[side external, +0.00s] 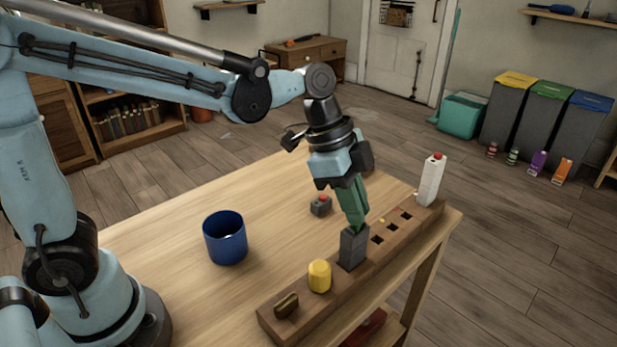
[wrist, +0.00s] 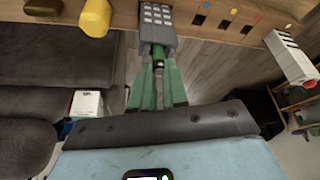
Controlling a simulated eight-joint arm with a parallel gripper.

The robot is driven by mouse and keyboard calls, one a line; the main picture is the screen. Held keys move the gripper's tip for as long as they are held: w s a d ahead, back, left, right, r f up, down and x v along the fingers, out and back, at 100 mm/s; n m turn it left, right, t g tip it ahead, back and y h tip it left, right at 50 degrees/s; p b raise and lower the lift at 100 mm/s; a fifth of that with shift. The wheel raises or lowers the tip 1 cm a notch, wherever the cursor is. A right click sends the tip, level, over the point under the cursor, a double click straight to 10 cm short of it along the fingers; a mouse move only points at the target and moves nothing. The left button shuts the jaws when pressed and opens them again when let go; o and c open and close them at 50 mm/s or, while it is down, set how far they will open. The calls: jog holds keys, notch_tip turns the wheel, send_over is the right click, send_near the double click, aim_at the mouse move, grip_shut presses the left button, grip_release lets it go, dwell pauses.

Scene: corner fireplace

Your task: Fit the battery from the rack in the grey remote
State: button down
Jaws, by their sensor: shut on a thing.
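The grey remote (side external: 353,249) stands upright in the wooden rack (side external: 335,292); its keypad shows in the wrist view (wrist: 157,16). My gripper (side external: 355,222) is right above the remote, its green fingers pointing down. In the wrist view my gripper (wrist: 158,80) is shut on a dark and green battery (wrist: 158,53). The battery's far end meets the near end of the remote; I cannot tell whether it is inside or only touching. In the side view the fingers hide the battery.
The rack also holds a yellow cylinder (side external: 319,276), a brown piece (side external: 286,305) and a tall white block with a red top (side external: 430,180). Several square holes are empty. A blue cup (side external: 225,240) and a small grey box with a red button (side external: 321,206) stand on the table.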

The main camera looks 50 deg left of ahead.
jog(key=shift+f, duration=0.5)
jog(key=c, duration=1.1)
grip_release()
jog(key=v, duration=1.2)
jog(key=s+a+f+n+t+y, duration=0.1)
jog(key=s+a+f+n+t, duration=0.1)
jog(key=a+f+n, duration=0.1)
jog(key=s+a+f+n+t+y, duration=0.1)
jog(key=s+a+f+n, duration=0.1)
jog(key=n, duration=0.4)
jog(key=s+a+f+n+t+y, duration=0.2)
jog(key=a+f+n, duration=0.2)
jog(key=a+f, duration=0.1)
jog(key=shift+s+a+f+n+t, duration=0.1)
jog(key=shift+s+f+n+t, duration=0.1)
jog(key=shift+n+t, duration=0.15)
